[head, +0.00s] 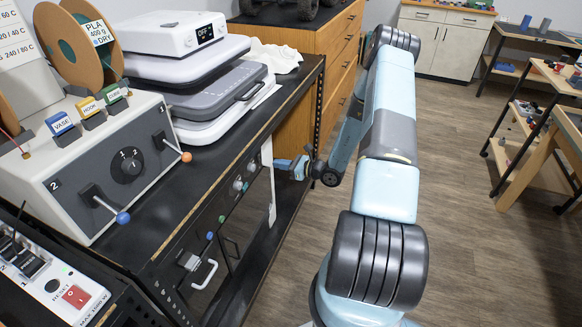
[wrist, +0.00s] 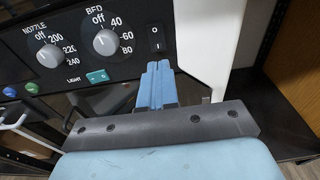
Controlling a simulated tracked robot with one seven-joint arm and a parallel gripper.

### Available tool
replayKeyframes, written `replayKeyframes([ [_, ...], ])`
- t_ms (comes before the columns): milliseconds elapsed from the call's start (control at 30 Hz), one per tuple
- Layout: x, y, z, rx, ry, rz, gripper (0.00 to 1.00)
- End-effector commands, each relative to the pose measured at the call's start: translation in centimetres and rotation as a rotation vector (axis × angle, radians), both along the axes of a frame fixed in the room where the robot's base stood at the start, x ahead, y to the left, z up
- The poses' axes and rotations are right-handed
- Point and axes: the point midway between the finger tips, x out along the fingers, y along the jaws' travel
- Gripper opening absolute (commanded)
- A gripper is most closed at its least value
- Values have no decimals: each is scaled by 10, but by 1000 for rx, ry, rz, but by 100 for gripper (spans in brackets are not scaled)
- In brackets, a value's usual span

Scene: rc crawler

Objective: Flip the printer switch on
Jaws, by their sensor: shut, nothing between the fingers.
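The printer's black front panel (wrist: 75,20) fills the upper left of the wrist view, with a NOZZLE knob (wrist: 49,56) and a BED knob (wrist: 106,42), both pointing near "off". A black rocker switch (wrist: 156,38) marked with a line and a circle sits right of the BED knob; I cannot tell which side is pressed. My gripper (wrist: 158,68) has its blue fingers shut and empty, just below the rocker in the picture; contact cannot be told. In the head view my gripper (head: 285,163) is at the panel's far end, and the rocker cannot be made out.
A white upright panel (wrist: 207,45) stands close right of my fingers. A teal LIGHT button (wrist: 97,76) is lower left. In the head view, a white control box (head: 105,160) with levers and a power strip with a red switch (head: 77,296) are left. Floor (head: 470,230) is clear at right.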

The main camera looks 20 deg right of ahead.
Motion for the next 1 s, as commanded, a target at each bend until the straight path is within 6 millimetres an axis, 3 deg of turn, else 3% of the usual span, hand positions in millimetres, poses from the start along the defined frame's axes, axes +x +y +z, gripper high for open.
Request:
replayKeyframes([
  [200, 24, 25, -4, 0, 0, 2, 0],
  [400, 35, 36, -6, 0, 0, 1, 0],
  [1000, 39, 31, -8, 11, -10, -11, 0],
])
